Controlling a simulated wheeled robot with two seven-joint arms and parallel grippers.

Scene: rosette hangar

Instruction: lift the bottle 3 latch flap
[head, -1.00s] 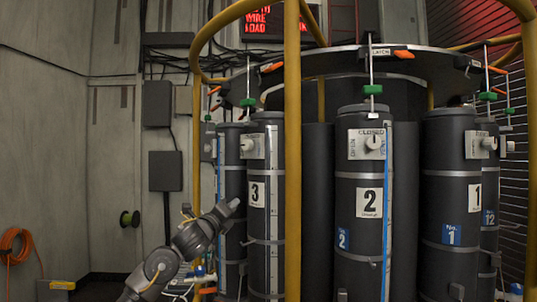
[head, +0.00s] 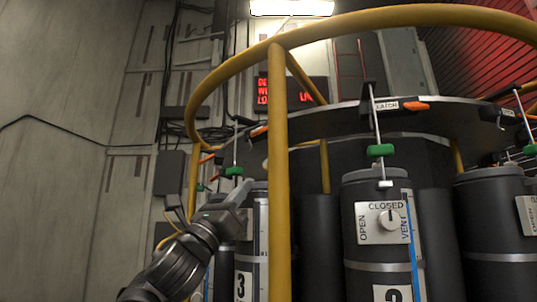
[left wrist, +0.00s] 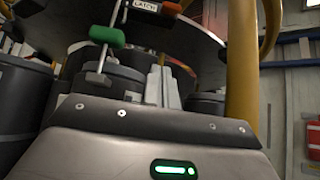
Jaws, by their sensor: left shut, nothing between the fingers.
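Bottle 3 (head: 244,262) is a dark cylinder with a white "3" label, partly behind a yellow post. Above it, on the dark ring plate's edge, is a small orange latch flap (head: 259,131), lying along the edge. In the left wrist view a LATCH label and an orange flap (left wrist: 172,8) show at the top edge. A rod with a green handle (head: 234,171) hangs below the plate; a green handle also shows in the wrist view (left wrist: 107,36). My left gripper (head: 243,190) is shut and empty near the bottle's top, below the flap and apart from it.
The yellow post (head: 279,200) and curved yellow rail (head: 400,15) stand in front of the bottles. Bottle 2 (head: 375,250) stands to the right, with its own LATCH label and orange flap (head: 416,106) above. A grey wall (head: 70,170) is at left, with open room before it.

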